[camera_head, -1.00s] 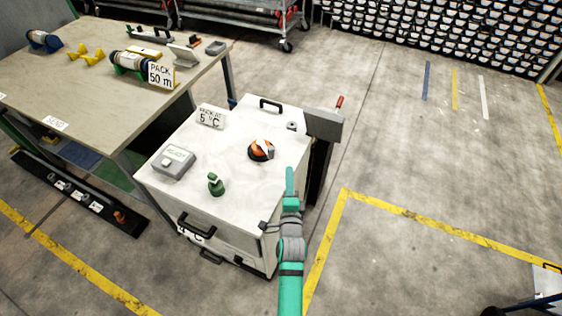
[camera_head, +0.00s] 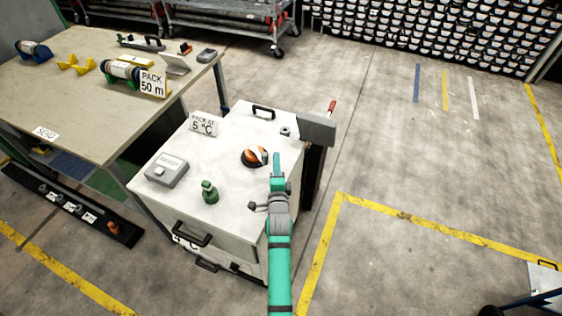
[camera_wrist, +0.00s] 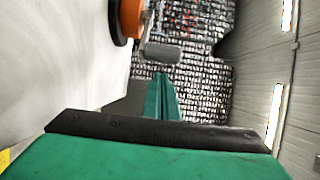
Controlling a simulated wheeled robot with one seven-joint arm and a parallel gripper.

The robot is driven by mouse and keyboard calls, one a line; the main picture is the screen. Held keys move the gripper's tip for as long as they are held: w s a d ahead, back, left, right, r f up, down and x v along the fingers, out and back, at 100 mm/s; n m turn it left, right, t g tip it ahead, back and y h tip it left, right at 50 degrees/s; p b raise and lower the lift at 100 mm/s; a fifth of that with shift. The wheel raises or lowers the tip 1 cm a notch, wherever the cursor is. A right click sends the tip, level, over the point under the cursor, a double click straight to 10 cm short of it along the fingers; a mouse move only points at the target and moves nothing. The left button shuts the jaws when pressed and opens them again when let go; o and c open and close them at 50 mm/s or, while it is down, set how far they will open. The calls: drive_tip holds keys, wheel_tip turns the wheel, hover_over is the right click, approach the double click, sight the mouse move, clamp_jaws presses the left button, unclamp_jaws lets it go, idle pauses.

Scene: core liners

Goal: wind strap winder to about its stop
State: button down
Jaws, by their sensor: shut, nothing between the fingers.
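A round black knob with an orange top and a pale wedge (camera_head: 255,157) sits on the white cabinet (camera_head: 225,200); it appears to be the strap winder, though no strap shows. In the wrist view its orange and black side (camera_wrist: 129,18) shows at the upper left. My gripper (camera_head: 277,157) is shut and empty, its green fingertips just right of the knob in the head view. In the wrist view the closed fingers (camera_wrist: 161,80) are beside and short of the knob, with a visible gap.
A grey housing (camera_head: 317,130) with a red handle stands behind right.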

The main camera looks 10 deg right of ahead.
drive_tip(key=shift+s+a, duration=0.2)
drive_tip(key=shift+a, duration=0.6)
